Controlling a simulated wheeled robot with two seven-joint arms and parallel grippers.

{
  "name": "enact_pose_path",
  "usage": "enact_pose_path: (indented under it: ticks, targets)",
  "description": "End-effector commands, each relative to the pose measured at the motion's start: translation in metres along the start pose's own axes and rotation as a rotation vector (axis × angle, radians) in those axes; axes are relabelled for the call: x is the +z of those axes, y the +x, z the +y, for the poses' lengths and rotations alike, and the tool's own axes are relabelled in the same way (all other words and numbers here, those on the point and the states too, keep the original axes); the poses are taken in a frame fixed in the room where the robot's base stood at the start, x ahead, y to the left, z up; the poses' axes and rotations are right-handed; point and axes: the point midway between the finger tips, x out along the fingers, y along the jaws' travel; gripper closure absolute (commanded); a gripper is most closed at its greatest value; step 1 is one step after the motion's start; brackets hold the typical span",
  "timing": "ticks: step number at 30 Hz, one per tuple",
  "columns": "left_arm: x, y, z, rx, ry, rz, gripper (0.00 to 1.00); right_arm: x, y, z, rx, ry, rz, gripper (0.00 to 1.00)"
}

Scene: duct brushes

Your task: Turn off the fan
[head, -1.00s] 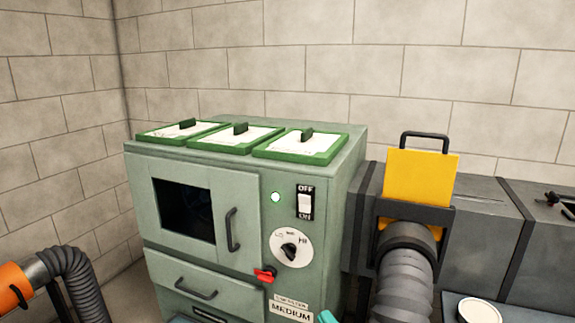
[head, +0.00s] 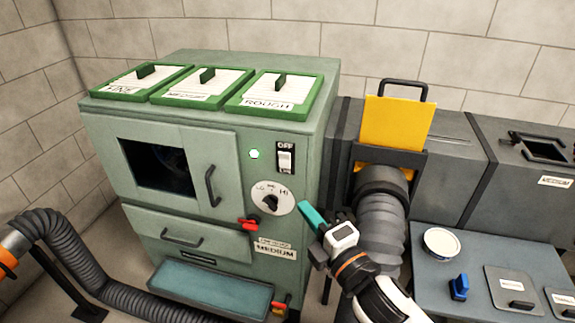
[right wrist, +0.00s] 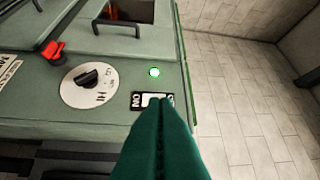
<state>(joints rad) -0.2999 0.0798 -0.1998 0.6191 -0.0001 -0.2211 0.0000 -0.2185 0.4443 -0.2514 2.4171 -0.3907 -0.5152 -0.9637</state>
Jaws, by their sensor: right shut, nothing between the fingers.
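The green cabinet (head: 110,125) has an OFF/ON switch (head: 285,160) with a white rocker on its front, upper right. A lit green lamp (head: 254,154) sits left of the switch, above a round dial (head: 268,197). My right gripper (head: 312,218), with teal fingers, is shut and empty, below and right of the switch in the head view. In the right wrist view the shut fingers (right wrist: 158,110) point toward the switch (right wrist: 140,100) and partly cover it. Contact cannot be told. The lamp (right wrist: 154,72) glows there too. My left gripper is not in view.
A red lever (head: 248,224) sits below the dial. A yellow gate plate (head: 396,122) and grey hose (head: 380,215) stand right of the cabinet. A side table (head: 440,290) holds a round white-topped tin (head: 441,242) and a blue object (head: 459,287). Another hose (head: 75,255) lies at left.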

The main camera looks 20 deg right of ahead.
Motion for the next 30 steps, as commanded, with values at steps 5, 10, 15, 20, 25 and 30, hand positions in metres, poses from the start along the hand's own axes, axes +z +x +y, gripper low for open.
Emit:
enact_pose_path:
  ticks: [5,10,15,20,25,30]
  targets:
    - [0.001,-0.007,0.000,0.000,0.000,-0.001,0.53,0.000,0.022,-0.003,-0.003,0.000,0.001,1.00]
    - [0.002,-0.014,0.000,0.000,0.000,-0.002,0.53,0.000,0.059,-0.004,-0.003,0.002,0.001,1.00]
    - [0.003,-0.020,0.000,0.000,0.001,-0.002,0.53,0.000,0.095,-0.003,-0.002,0.002,0.001,1.00]
    - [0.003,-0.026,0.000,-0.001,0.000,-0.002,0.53,-0.016,0.114,-0.002,0.000,-0.001,0.001,1.00]
    - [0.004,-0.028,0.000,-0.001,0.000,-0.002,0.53,-0.025,0.124,-0.001,0.001,0.000,-0.001,1.00]
    - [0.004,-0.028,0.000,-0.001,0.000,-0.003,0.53,-0.028,0.126,0.000,-0.001,0.001,-0.001,1.00]
